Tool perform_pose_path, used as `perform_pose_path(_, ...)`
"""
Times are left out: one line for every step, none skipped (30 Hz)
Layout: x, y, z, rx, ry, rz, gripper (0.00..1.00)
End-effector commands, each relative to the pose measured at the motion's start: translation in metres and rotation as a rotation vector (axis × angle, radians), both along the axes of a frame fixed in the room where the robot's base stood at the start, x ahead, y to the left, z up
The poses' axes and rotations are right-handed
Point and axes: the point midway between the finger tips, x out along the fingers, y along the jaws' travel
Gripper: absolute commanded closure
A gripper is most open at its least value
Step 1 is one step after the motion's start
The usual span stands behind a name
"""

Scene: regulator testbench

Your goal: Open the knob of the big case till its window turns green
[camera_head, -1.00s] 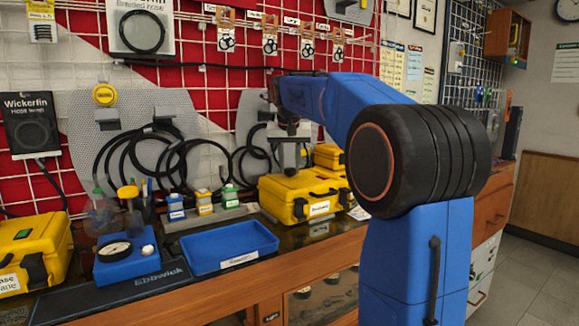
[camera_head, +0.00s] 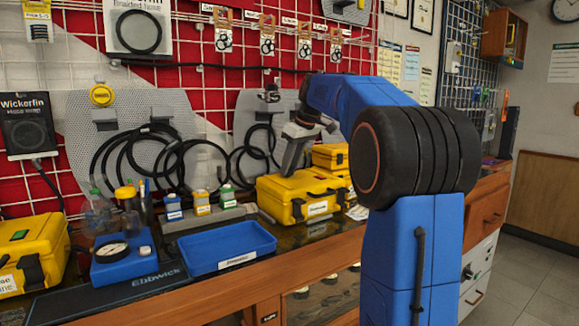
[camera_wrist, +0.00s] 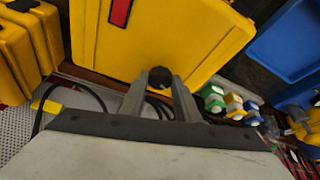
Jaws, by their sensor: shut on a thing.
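The big yellow case (camera_head: 293,192) lies on the bench with its latched, labelled front toward the head camera. In the wrist view, its lid (camera_wrist: 195,40) fills the upper middle. The black round knob (camera_wrist: 160,75) is near the lid's edge, between the two grey fingers of my gripper (camera_wrist: 160,83), which are shut on it. The case's window (camera_wrist: 120,12) shows red at the top of the wrist view. In the head view, my gripper (camera_head: 289,172) comes down tilted onto the back of the lid; the knob is hidden there.
A smaller yellow case (camera_head: 331,157) stands just behind the big case. A blue tray (camera_head: 228,249) and small bottles in a grey rack (camera_head: 212,219) are on the left. Another yellow case (camera_head: 35,262) is at the far left. Hoses hang on the wall behind.

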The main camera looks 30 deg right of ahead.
Motion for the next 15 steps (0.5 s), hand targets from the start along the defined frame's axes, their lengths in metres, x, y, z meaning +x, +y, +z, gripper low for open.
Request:
perform_pose_path(0.0004, -0.0020, 0.0000, 0.000, 0.000, 0.041, 0.93)
perform_pose_path(0.0003, -0.0022, 0.0000, 0.000, 0.000, 0.068, 0.93)
perform_pose_path(0.0009, -0.0025, 0.0002, 0.000, -0.001, 0.104, 0.93)
perform_pose_path(0.0011, -0.0028, 0.0000, 0.000, 0.000, 0.131, 0.93)
perform_pose_path(0.0011, -0.0029, -0.0002, -0.001, 0.001, 0.157, 0.93)
perform_pose_path(0.0014, -0.0030, -0.0002, 0.000, 0.000, 0.191, 0.93)
perform_pose_path(0.0015, -0.0030, -0.0002, 0.000, 0.000, 0.214, 0.93)
perform_pose_path(0.0014, -0.0030, 0.0000, 0.000, 0.000, 0.237, 0.93)
perform_pose_path(0.0017, -0.0034, 0.0002, -0.001, 0.000, 0.266, 0.93)
perform_pose_path(0.0018, -0.0037, 0.0002, -0.001, 0.000, 0.287, 0.93)
perform_pose_path(0.0019, -0.0038, 0.0000, -0.001, 0.001, 0.307, 0.93)
perform_pose_path(0.0021, -0.0040, -0.0003, 0.000, 0.001, 0.331, 0.93)
perform_pose_path(0.0023, -0.0042, -0.0004, -0.001, 0.001, 0.348, 0.93)
perform_pose_path(0.0023, -0.0043, -0.0004, 0.000, 0.000, 0.365, 0.93)
perform_pose_path(0.0021, -0.0042, -0.0001, 0.000, 0.001, 0.385, 0.93)
